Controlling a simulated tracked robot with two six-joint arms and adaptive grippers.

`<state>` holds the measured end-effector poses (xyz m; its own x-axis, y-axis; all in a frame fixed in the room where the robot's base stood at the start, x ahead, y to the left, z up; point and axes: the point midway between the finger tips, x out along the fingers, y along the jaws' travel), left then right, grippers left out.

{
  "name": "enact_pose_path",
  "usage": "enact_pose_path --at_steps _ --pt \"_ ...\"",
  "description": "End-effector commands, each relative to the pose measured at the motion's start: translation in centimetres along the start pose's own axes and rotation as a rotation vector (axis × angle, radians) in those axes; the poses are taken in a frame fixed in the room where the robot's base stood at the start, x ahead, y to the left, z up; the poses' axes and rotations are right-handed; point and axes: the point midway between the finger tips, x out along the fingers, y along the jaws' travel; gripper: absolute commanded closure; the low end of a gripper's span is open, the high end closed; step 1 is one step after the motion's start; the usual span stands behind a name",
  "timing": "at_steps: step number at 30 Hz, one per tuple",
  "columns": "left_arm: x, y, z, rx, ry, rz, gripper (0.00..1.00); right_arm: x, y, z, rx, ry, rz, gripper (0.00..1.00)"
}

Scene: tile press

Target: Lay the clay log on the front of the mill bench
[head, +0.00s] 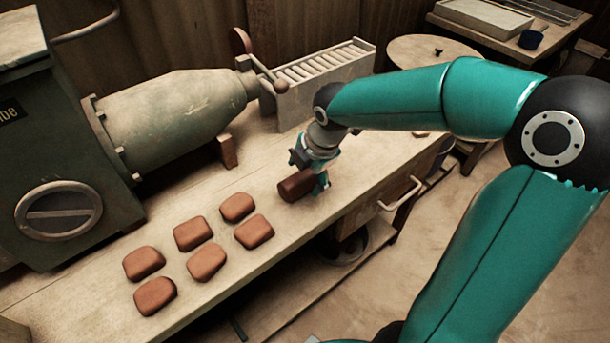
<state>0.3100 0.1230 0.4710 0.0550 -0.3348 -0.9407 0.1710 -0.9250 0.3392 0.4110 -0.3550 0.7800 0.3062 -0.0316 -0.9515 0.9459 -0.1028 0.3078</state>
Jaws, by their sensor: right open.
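The clay log (297,187) is a short dark brown cylinder. It lies at the front part of the mill bench (262,277), to the right of the clay pieces. My right gripper (322,182) is at the log's right end, pointing down, with its jaws open. Part of the log's right end is hidden by the gripper, and I cannot tell whether the fingers touch it. My left gripper is not in view.
Several reddish clay blocks (207,262) lie on the bench left of the log. A green-grey mill (175,112) and a trough with rollers (318,80) stand behind. A drawer handle (401,194) juts from the bench front. A round table (433,48) is at the back right.

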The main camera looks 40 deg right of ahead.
Motion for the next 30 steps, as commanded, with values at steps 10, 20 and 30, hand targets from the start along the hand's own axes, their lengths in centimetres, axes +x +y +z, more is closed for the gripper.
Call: enact_pose_path --at_steps 10,20,30 --pt "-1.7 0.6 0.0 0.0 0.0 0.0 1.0 -7.2 0.1 0.1 0.0 -0.001 0.004 0.24" --pt "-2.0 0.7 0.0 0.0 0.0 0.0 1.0 -9.6 -0.1 0.1 0.0 0.0 0.0 0.24" --pt "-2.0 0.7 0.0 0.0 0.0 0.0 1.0 -9.6 -0.1 0.1 0.001 -0.001 -0.001 0.24"
